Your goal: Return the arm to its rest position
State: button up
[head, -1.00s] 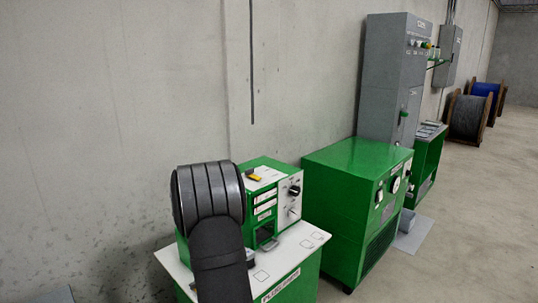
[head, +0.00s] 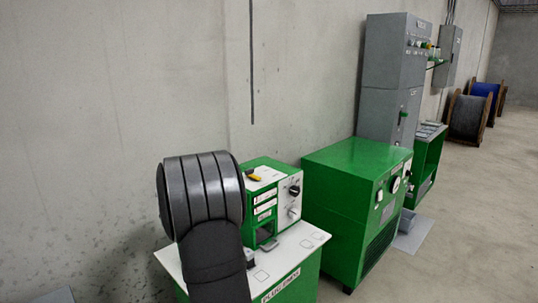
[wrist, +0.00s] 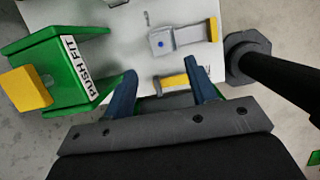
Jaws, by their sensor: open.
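My gripper (wrist: 164,85) shows in the wrist view, its two blue fingers spread apart and nothing held between them. It points at a pale worktop (wrist: 125,55). A yellow and grey fixture (wrist: 173,82) lies beyond the fingertips in the picture. A green holder marked PUSH FIT (wrist: 75,85) is left of the fingers. My gripper does not show in the head view, where only a dark grey part of my arm stands in front of the plug machine.
In the head view, the green plug machine (head: 258,180) stands on a white-topped bench (head: 285,258) by the wall. A green cabinet (head: 335,175) is to its right. A dark post (wrist: 285,80) rises close to the right finger in the wrist view. Open floor (head: 470,220) lies at right.

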jog(key=x, duration=1.3)
jog(key=shift+s, duration=0.15)
notch_tip(320, 180, up, 4)
jog(key=shift+r, duration=0.2)
jog(key=s+d+r, duration=0.3)
jog(key=d+r, duration=0.4)
jog(key=d, duration=0.4)
jog(key=d+f, duration=0.1)
jog(key=d, duration=1.1)
jog(key=w+a+f, duration=0.2)
jog(key=a, duration=0.1)
jog(key=w+a+f, duration=0.1)
jog(key=a+f, duration=0.1)
jog(key=a, duration=0.1)
jog(key=w+a+f, duration=0.2)
jog(key=a, duration=0.1)
jog(key=shift+w+a+f, duration=0.15)
jog(key=shift+w+a, duration=0.1)
jog(key=shift+w, duration=0.1)
jog(key=shift+w+a+f, duration=0.15)
jog(key=shift+a+f, duration=0.05)
jog(key=shift+f, duration=0.35)
jog(key=shift+w+a+f, duration=0.1)
jog(key=shift+a+f, duration=0.15)
jog(key=shift+f, duration=1.15)
